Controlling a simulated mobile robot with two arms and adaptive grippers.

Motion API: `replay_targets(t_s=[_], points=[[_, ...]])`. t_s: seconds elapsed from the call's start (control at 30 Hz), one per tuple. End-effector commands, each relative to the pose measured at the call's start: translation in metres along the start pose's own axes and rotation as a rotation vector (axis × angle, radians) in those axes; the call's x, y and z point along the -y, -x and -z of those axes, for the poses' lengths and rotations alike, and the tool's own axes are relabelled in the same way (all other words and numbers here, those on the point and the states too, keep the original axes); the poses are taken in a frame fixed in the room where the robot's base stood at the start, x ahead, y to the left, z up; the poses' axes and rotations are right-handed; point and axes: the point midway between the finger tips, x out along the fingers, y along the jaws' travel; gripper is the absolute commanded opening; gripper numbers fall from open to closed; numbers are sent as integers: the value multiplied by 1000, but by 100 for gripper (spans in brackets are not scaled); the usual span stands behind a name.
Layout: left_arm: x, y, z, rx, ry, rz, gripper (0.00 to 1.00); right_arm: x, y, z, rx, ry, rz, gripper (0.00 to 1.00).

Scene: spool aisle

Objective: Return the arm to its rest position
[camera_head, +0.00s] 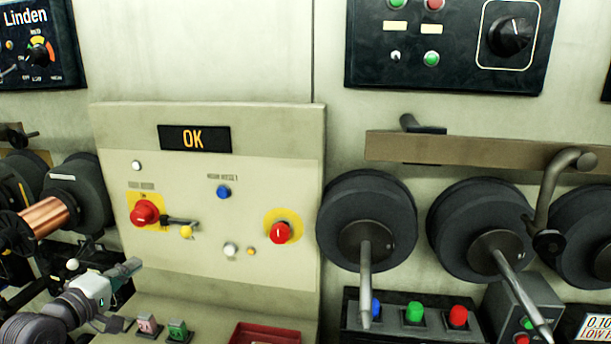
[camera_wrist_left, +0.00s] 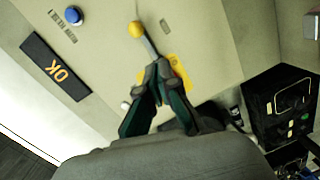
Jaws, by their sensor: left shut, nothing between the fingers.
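My left gripper (camera_head: 128,268) is in the lower left of the head view, below and left of the red knob on the beige control panel (camera_head: 110,250). Its dark fingers are shut and empty, and they also show in the left wrist view (camera_wrist_left: 157,75). In the head view the gripper stands apart from the lever with the yellow ball (camera_head: 186,232). In the wrist view the lever's yellow ball (camera_wrist_left: 136,29) appears just beyond the fingertips. My right gripper is in neither view.
The panel carries a lit OK display (camera_head: 194,139), a blue button (camera_head: 223,192) and a red button (camera_head: 280,233). A copper spool (camera_head: 48,212) is at the left. Dark reels (camera_head: 345,200) with handles stand right. A red tray (camera_head: 265,334) is below.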

Motion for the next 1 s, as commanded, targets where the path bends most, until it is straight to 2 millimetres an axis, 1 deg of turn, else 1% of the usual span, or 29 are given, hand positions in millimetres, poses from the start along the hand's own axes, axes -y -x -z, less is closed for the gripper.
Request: replay_targets(t_s=[0.03, 0.07, 0.1, 0.17, 0.2, 0.27, 0.3, 0.37, 0.4, 0.5, 0.6, 0.8, 1.0], points=[[19, 2, -20, 30, -41, 47, 0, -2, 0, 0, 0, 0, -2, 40], [31, 3, -34, 49, -81, 79, 0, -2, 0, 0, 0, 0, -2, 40], [49, 7, -54, 83, -141, 128, 0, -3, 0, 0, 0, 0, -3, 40], [78, 17, -88, 142, -246, 206, 0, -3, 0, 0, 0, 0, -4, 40], [97, 26, -111, 187, -322, 260, 0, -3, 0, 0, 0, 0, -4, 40], [124, 43, -145, 260, -437, 336, 0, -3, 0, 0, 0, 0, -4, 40], [140, 56, -167, 311, -515, 383, 0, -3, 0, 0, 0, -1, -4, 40], [160, 77, -196, 388, -624, 446, 0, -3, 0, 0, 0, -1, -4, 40], [171, 91, -212, 435, -690, 483, 0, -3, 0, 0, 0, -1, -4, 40], [190, 122, -242, 541, -825, 554, 0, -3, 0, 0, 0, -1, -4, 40], [201, 151, -264, 633, -929, 609, 0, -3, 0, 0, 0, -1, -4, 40], [211, 203, -295, 797, -1083, 694, 0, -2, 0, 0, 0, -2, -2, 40], [211, 252, -315, 959, -1192, 762, 0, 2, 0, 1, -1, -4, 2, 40]])
